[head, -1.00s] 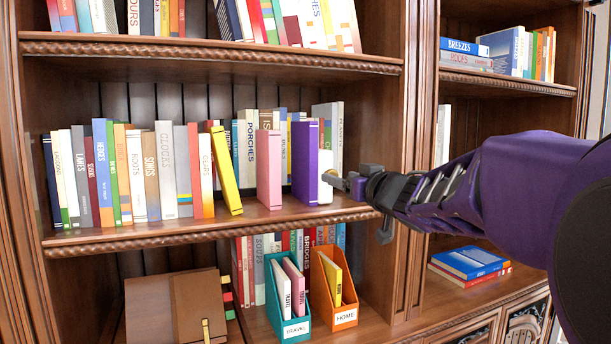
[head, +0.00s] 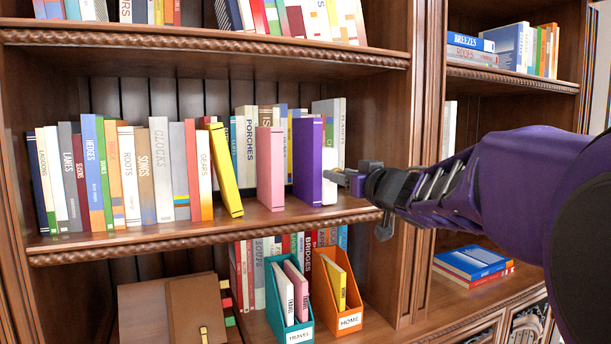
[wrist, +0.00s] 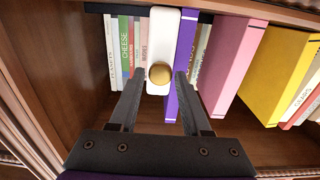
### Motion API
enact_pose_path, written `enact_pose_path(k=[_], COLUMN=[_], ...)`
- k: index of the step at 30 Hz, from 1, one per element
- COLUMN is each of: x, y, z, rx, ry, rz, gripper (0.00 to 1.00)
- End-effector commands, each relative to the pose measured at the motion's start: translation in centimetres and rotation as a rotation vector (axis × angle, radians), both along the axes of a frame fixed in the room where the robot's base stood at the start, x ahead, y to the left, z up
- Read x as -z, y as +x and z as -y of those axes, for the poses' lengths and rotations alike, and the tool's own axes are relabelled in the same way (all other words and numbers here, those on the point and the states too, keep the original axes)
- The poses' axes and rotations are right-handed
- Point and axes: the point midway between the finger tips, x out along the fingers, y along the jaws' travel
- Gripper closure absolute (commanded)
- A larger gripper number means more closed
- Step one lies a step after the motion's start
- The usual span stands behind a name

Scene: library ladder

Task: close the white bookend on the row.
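The white bookend (wrist: 160,28) with a round gold knob (wrist: 159,74) stands upright on the middle shelf, right beside the purple book (head: 308,160). In the head view, the bookend (head: 329,178) is partly hidden by the purple book and my gripper (head: 345,178). In the wrist view, my gripper (wrist: 159,80) has its fingers apart, one on each side of the knob, with a small gap showing on both sides. The row includes a pink book (head: 270,168) and a leaning yellow book (head: 225,170), with gaps between purple, pink and yellow.
More books stand behind the row, including PORCHES (head: 248,150). The shelf's right side wall (head: 385,120) is close to my gripper. Below are a teal file (head: 287,305) and an orange file (head: 345,315). The shelf's front strip is clear.

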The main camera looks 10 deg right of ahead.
Motion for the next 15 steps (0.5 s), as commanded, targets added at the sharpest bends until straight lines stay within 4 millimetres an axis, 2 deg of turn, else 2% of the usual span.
enact_pose_path(k=[1, 7, 15], x=[0.00, 0.00, 0.00], y=[0.01, 0.01, 0.02], z=[-0.01, -0.01, -0.02], rx=[0.000, 0.000, 0.000], ry=[0.000, 0.000, 0.000], rz=[0.000, 0.000, 0.000], gripper=[0.63, 0.99, 1.00])
